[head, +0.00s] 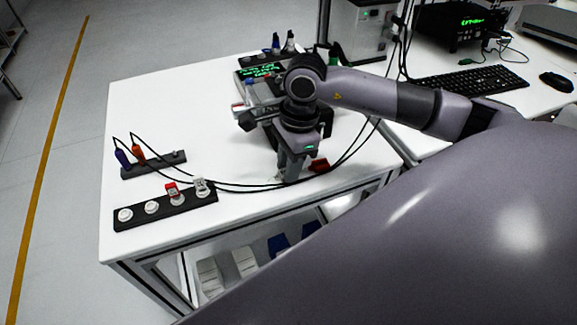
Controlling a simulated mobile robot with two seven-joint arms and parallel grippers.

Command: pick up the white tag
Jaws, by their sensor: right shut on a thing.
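A small white tag-like piece (200,186) stands at the right end of a black strip at the front left of the white table. My right gripper (284,178) points down, low over the table near its front edge, to the right of that strip and apart from it. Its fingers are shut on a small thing. A pale patch shows at the fingertips, but it is too small to make out. My left gripper is out of view.
The black strip (132,218) has several round white seats, with a red tag (172,191) on one. A red piece (319,165) lies right of my gripper. Dark cables cross the table from the plugs (123,157), passing by the fingertips. A device (259,72) stands behind.

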